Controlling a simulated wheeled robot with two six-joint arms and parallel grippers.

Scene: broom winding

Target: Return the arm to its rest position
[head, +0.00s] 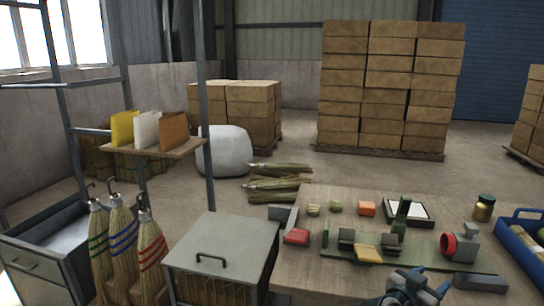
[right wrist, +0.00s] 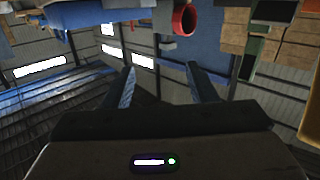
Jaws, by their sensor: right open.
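My right gripper (head: 415,284) shows at the bottom of the head view, low over the near edge of the wooden workbench (head: 310,262). In the right wrist view my right gripper (right wrist: 163,78) has its two fingers spread apart with nothing between them. The wrist picture is upside down, with the bench objects along its top. My left arm and gripper are not in view.
The bench holds a green fixture (head: 408,247), a red ring part (head: 449,246), several small blocks and a brass jar (head: 484,208). A blue crate (head: 520,240) is at the right edge. Brooms (head: 122,240) hang at the left beside a metal cabinet (head: 225,243).

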